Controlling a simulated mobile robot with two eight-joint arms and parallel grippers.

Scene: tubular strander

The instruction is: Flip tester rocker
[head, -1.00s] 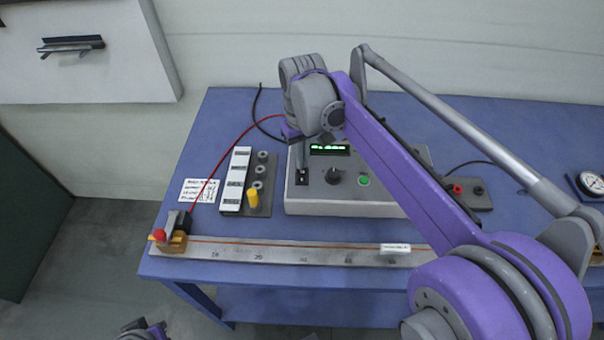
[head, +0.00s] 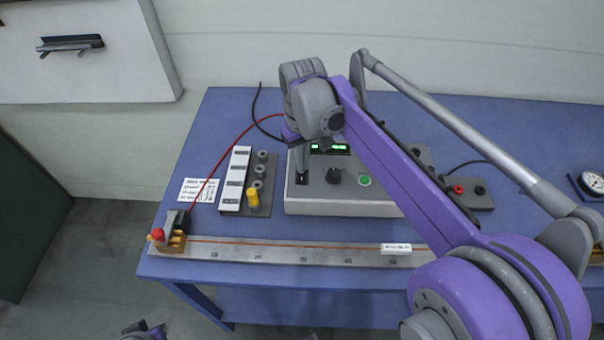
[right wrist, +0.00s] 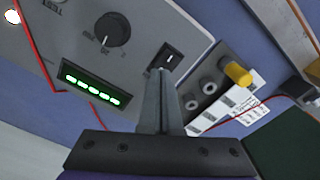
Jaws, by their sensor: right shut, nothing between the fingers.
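The tester is a light grey box (head: 385,202) on the blue bench, with a lit green display, a dark knob (head: 333,176) and a green button (head: 365,181). Its black rocker (head: 302,179) is at the left of the front panel. In the right wrist view the rocker (right wrist: 172,58) shows just beyond the fingertips. My right gripper (head: 301,170) is shut and empty, pointing down at the rocker. Its closed fingers (right wrist: 160,73) end very close to the rocker; I cannot tell whether they touch.
Left of the tester stand a block with a white label strip (head: 235,180) and a yellow plug (head: 253,198). A long ruler (head: 300,254) with a clamp (head: 172,238) runs along the front edge. A red lead curves behind the block. A dial gauge (head: 591,183) lies far right.

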